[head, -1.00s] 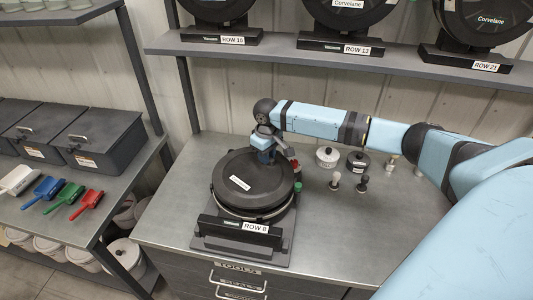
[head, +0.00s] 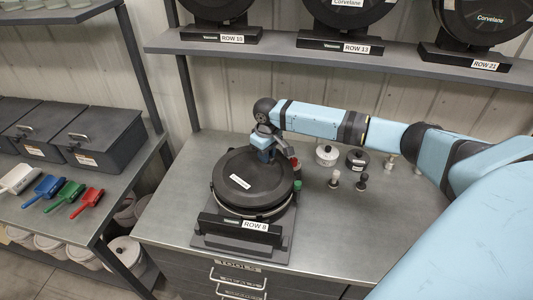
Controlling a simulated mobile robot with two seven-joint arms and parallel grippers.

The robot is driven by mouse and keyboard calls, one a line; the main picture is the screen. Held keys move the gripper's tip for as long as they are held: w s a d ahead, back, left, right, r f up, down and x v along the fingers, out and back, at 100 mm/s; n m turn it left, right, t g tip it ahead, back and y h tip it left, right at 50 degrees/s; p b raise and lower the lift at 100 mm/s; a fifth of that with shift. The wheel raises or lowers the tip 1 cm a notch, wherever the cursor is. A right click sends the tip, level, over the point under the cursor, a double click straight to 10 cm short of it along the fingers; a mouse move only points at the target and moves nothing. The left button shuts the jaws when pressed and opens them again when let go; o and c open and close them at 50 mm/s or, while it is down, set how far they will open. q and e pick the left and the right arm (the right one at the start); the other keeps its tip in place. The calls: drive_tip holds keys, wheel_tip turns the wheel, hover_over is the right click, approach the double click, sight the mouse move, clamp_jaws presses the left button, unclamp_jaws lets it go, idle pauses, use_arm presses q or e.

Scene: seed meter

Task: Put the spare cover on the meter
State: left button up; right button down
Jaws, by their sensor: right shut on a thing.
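The meter labelled ROW 8 (head: 215,242) stands on the metal workbench. A round black cover (head: 248,185) with a small white label lies over the meter's body, a pale rim showing beneath its front edge. My right gripper (head: 268,156) reaches in from the right and is at the cover's far edge, pointing down. It is shut on the cover there, though the fingertips are mostly hidden behind the gripper body and the cover. Whether the cover is fully seated all round cannot be told. My left gripper is not in view.
A white canister (head: 326,156), a dark canister (head: 357,161) and small knobbed tools (head: 334,180) stand right of the meter. Red and green pieces sit at its right edge. A shelf (head: 300,60) with more meters is behind. The bench's right front is clear.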

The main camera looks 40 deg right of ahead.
drive_tip(key=shift+f, duration=0.9)
idle(1.9)
drive_tip(key=c, duration=1)
unclamp_jaws()
drive_tip(key=shift+c, duration=0.3)
drive_tip(key=shift+r, duration=0.1)
drive_tip(key=shift+r, duration=4.65)
